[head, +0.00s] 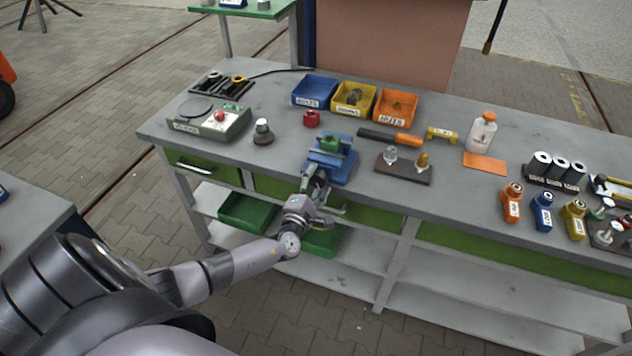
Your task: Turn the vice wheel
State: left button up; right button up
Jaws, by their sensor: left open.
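The blue vice (343,164) is mounted at the front edge of the grey workbench, with a green piece (331,144) at its top between the jaws. My left gripper (324,195) is open just in front of the vice, at the bench's front edge. One finger points up toward the vice's front and the other reaches out to the right. The vice wheel cannot be made out clearly; the gripper covers the front of the vice. Whether the fingers touch it I cannot tell. My right gripper is not in view.
On the workbench (262,172), blue (314,91), yellow (354,98) and orange (396,108) bins stand behind the vice. A grey-green device (208,122) stands left; a dark plate (404,168) with two fittings lies right. Green bins (247,212) sit on the shelf below.

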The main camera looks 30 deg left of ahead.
pick_arm(q)
jog(key=shift+s, duration=0.1)
jog(key=v, duration=1.1)
jog(key=shift+s+d, duration=0.2)
jog(key=shift+s, duration=0.2)
